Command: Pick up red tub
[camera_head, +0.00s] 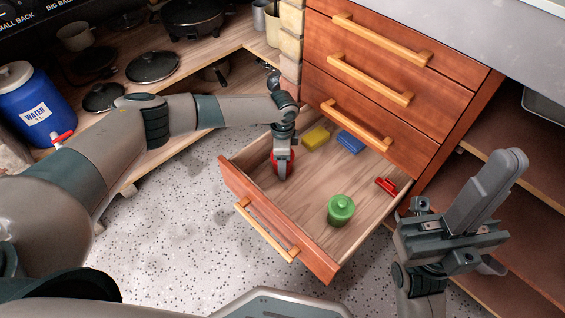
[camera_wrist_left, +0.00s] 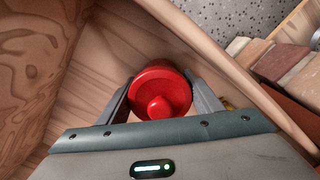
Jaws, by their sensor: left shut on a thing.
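The red tub (camera_wrist_left: 160,92) is a round red container with a knob on its lid. In the left wrist view it sits between the two fingers of my left gripper (camera_wrist_left: 160,98), which is shut on it. I cannot tell whether the tub touches the drawer floor. My right gripper (camera_head: 487,205) is at the right, outside the drawer; I cannot tell how far its fingers are apart.
In the drawer are a green lidded tub (camera_head: 340,210), a yellow block (camera_head: 316,138), a blue block (camera_head: 350,142) and a red item (camera_head: 386,186). Closed drawers (camera_head: 390,75) stand above at the back. A shelf with pans (camera_head: 152,66) and a blue water container (camera_head: 37,105) are at left.

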